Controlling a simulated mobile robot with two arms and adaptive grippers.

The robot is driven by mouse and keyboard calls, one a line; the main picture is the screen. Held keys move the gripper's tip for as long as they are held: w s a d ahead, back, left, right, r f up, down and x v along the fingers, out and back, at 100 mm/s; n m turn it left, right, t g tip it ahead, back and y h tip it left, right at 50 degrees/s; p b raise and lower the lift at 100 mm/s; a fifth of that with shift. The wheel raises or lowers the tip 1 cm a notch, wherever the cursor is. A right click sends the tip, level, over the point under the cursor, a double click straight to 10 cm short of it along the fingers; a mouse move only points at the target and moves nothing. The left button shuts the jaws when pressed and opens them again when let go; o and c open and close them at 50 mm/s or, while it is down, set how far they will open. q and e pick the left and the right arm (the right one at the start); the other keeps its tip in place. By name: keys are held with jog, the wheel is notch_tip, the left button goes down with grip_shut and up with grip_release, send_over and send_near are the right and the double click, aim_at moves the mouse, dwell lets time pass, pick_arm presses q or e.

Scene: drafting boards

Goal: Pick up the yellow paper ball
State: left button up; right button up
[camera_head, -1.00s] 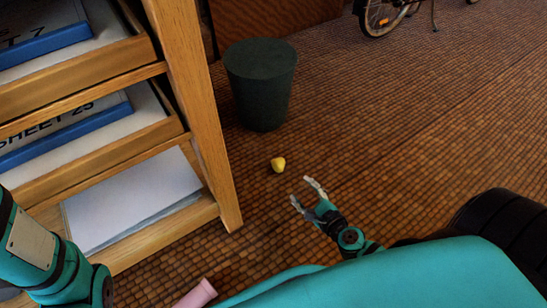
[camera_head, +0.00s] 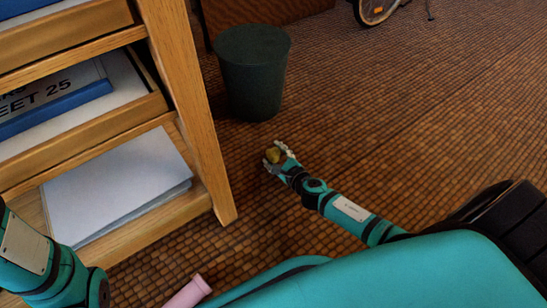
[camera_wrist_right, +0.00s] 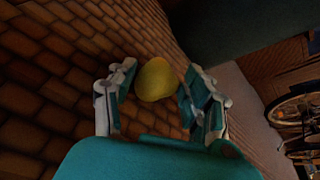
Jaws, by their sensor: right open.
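The yellow paper ball (camera_head: 273,156) lies on the brown tiled floor, in front of the dark bin. My right gripper (camera_head: 276,153) is open around it, with one finger on each side. In the right wrist view the ball (camera_wrist_right: 156,79) sits between the two open fingertips of the gripper (camera_wrist_right: 157,88); I cannot tell whether either finger touches it. My left arm shows at the lower left of the head view, but its gripper is not in view.
A dark green bin (camera_head: 252,75) stands just behind the ball. A wooden shelf unit (camera_head: 190,110) with paper sheets (camera_head: 118,185) stands to the left. A bicycle wheel (camera_head: 375,8) is at the top. The floor to the right is clear.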

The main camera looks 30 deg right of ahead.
aim_at(273, 151)
jog(key=shift+w+f, duration=0.2)
jog(key=shift+w, duration=0.4)
jog(key=c, duration=0.4)
jog(key=shift+r, duration=0.1)
jog(key=shift+r+p, duration=0.5)
jog(key=shift+p, duration=0.05)
notch_tip(273, 151, up, 3)
jog(key=p, duration=0.3)
jog(key=d, duration=1.6)
jog(key=shift+s+r, duration=0.4)
